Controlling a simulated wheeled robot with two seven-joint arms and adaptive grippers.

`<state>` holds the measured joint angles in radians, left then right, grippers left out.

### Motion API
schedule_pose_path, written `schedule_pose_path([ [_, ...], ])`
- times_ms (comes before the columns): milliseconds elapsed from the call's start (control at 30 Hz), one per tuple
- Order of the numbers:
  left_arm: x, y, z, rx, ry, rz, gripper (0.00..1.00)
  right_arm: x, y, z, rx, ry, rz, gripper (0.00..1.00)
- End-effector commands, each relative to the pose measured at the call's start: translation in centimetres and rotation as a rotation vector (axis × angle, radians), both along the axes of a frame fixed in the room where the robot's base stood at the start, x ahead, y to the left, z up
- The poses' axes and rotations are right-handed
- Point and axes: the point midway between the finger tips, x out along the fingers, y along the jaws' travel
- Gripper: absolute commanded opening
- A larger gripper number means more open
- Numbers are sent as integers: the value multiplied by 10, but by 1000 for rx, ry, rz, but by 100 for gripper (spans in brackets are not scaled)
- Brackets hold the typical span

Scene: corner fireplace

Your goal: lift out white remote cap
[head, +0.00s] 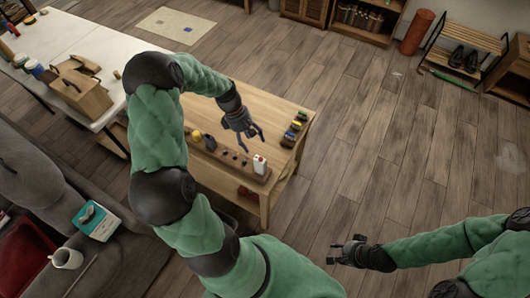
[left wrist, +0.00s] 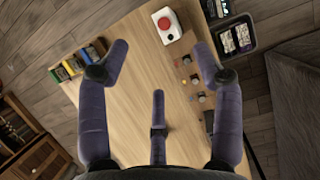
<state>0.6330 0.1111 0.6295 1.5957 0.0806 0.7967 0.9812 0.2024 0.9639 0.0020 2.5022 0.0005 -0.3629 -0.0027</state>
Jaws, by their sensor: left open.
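A small white block with a round red top, which looks like the white remote cap (head: 260,165), stands at the right end of a row of small things on the wooden table (head: 290,110). In the left wrist view the white cap (left wrist: 170,25) is beyond my fingertips, slightly right of centre, with nothing touching it. My left gripper (head: 245,135) is above the table, with its fingers spread and empty; its open fingers also frame the left wrist view (left wrist: 160,62). My right gripper (head: 345,252) hangs over the floor, away from the table, its fingers apart and empty.
Coloured blocks (head: 294,132) stand at the table's right edge. Small dark pieces (left wrist: 195,80) and a yellow ball (head: 196,135) lie along the row. A white table (head: 90,45) with a wooden box is at the left, a grey sofa (head: 40,180) in front. The floor right is mostly clear.

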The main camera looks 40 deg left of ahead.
Motion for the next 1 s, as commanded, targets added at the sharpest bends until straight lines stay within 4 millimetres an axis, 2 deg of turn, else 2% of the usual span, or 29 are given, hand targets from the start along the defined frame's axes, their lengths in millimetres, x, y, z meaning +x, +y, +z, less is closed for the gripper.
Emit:
schedule_pose_path([
  [400,1,-18,-46,-1,3,3,66,-1,0,-7,0,2,1,40],
  [667,2,-23,-58,-1,2,3,66,-1,0,-9,0,2,1,40],
  [1000,2,-38,-98,-1,3,2,66,-1,0,-17,0,2,1,40],
])
